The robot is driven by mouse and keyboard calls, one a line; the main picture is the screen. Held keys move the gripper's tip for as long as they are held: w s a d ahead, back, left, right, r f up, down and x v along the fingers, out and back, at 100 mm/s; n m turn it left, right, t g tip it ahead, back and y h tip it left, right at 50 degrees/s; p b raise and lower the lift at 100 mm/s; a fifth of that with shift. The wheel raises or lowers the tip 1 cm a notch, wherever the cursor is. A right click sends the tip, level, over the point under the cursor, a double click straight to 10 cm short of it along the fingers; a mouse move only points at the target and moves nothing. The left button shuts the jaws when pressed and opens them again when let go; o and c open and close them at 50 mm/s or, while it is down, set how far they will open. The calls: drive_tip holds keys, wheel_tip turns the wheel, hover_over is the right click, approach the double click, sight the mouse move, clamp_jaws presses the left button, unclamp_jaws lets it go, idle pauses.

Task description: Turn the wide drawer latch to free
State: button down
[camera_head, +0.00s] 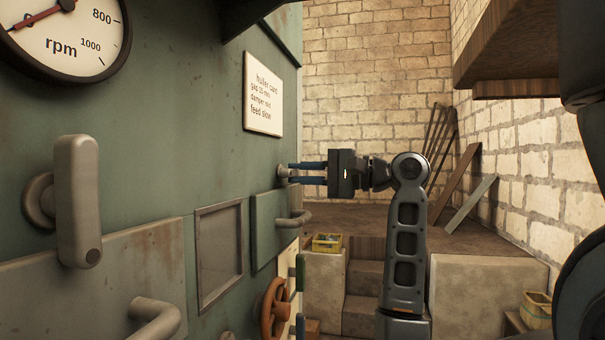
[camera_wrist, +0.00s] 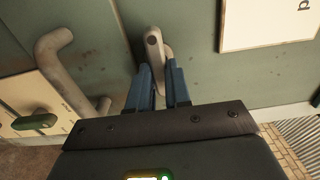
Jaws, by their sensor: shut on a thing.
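My gripper (camera_head: 293,172) is level with the far part of the green machine front. It is shut on a grey latch (camera_head: 283,172), whose rounded end shows between the blue fingers in the wrist view (camera_wrist: 153,42). A drawer front with a bent handle (camera_head: 295,219) lies just below this latch. A second grey latch (camera_head: 78,200) hangs upright at the near left, clear of my gripper, above another drawer front with a handle (camera_head: 158,322). Neither drawer is labelled, so I cannot tell by name which is the wide one. The fingers hide part of the held latch.
A framed recess (camera_head: 221,254) lies between the two drawer fronts. An orange-brown handwheel (camera_head: 275,308) sticks out below. A notice plate (camera_head: 263,96) is above the held latch. Planks (camera_head: 455,185) lean by the brick wall, and a wooden beam overhangs at upper right.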

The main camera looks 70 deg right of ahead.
idle(0.3)
drive_tip(key=c, duration=1.1)
unclamp_jaws()
drive_tip(key=shift+o, duration=0.2)
drive_tip(key=s+b, duration=0.1)
drive_tip(key=s, duration=0.6)
drive_tip(key=shift+s+d+b, duration=0.35)
drive_tip(key=shift+s+b, duration=0.05)
